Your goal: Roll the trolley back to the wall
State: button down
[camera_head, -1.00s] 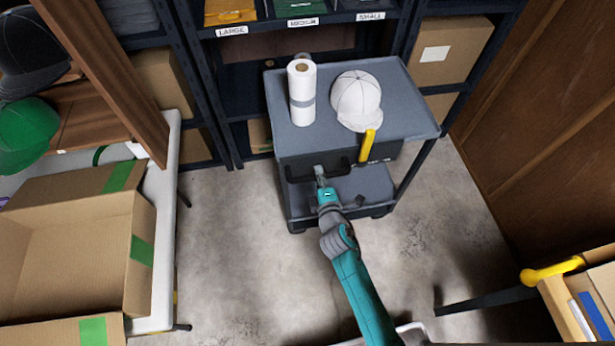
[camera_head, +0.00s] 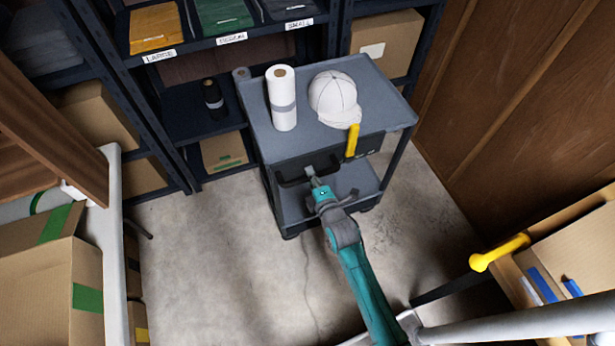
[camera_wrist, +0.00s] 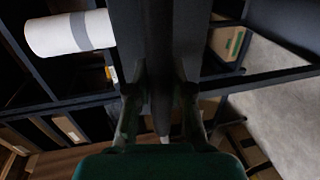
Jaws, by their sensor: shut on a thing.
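The grey two-shelf trolley (camera_head: 365,98) stands in front of the dark shelving, close to it. My gripper (camera_head: 312,174) is shut on the trolley's dark front handle (camera_head: 292,183). In the wrist view my gripper (camera_wrist: 160,100) has its fingers either side of a dark bar, and the white roll (camera_wrist: 70,33) shows at upper left.
Dark shelving (camera_head: 190,50) with labelled folded cloth stands behind. A wooden wall (camera_head: 480,110) is at right. Cardboard boxes (camera_head: 50,280) stand at lower left and an open box (camera_head: 570,260) at lower right. Bare floor (camera_head: 220,250) lies left of the trolley.

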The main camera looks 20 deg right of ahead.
jog(key=shift+d, duration=0.25)
jog(key=c, duration=1)
grip_release()
jog(key=v, duration=1.2)
